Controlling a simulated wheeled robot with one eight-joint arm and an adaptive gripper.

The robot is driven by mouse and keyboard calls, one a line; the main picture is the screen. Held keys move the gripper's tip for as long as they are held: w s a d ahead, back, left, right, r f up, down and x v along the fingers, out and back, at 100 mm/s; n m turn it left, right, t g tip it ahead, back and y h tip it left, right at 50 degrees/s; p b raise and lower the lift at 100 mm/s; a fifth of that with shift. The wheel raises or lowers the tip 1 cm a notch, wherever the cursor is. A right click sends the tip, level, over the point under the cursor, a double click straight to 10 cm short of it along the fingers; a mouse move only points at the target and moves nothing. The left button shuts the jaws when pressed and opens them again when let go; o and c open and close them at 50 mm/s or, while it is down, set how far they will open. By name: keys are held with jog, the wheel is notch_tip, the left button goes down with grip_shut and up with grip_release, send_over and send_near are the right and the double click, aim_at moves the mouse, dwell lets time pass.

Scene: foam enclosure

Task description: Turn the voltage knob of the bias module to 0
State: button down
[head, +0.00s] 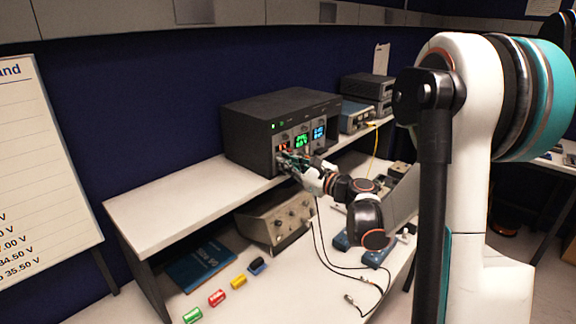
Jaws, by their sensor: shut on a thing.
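A black instrument housing (245,135) stands on the raised shelf. Its front holds modules with a small orange-red display (283,147), a green display (301,141) and a blue display (319,133). The digits are too small to read. My gripper (285,161) is at the lower left of this panel, under the orange-red and green displays, shut on a knob there. The fingers hide the knob, so its pointer and setting do not show. I cannot read which module is labelled bias.
Black cables (330,262) cross the lower bench. More instruments (367,88) stand right of the housing. A whiteboard (45,170) is at the left.

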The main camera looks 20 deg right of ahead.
dwell(0.3)
jog(key=c, duration=1.8)
grip_release()
jog(key=shift+c, duration=0.2)
jog(key=v, duration=1.2)
